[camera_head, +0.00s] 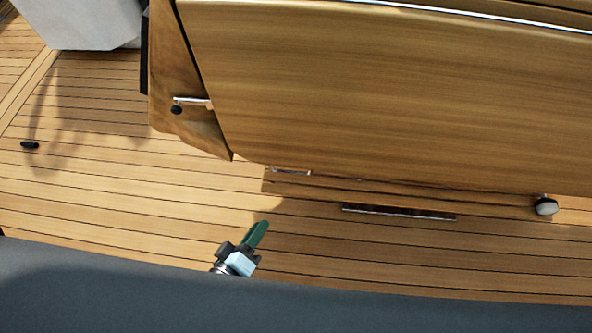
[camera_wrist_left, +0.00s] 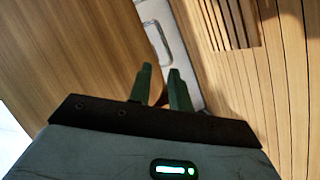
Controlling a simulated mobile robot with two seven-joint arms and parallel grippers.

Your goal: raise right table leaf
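The table leaf (camera_head: 390,90) is a large wooden panel that hangs down steeply in the upper right of the head view. Its lower edge is just above the deck. A wooden panel, probably the same leaf, fills the left of the left wrist view (camera_wrist_left: 75,50). My left gripper (camera_head: 262,228) is low in the head view, below and left of the leaf's lower edge and apart from it. In the left wrist view its two green fingers (camera_wrist_left: 161,68) stand a little apart, with nothing clearly held between them. My right gripper is not in view.
A wooden end panel with a metal latch (camera_head: 190,101) stands left of the leaf. A round knob (camera_head: 545,206) and a dark strip (camera_head: 398,212) are low beside the deck. A dark grey surface (camera_head: 300,305) crosses the front. Bare planked deck (camera_head: 90,180) lies left.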

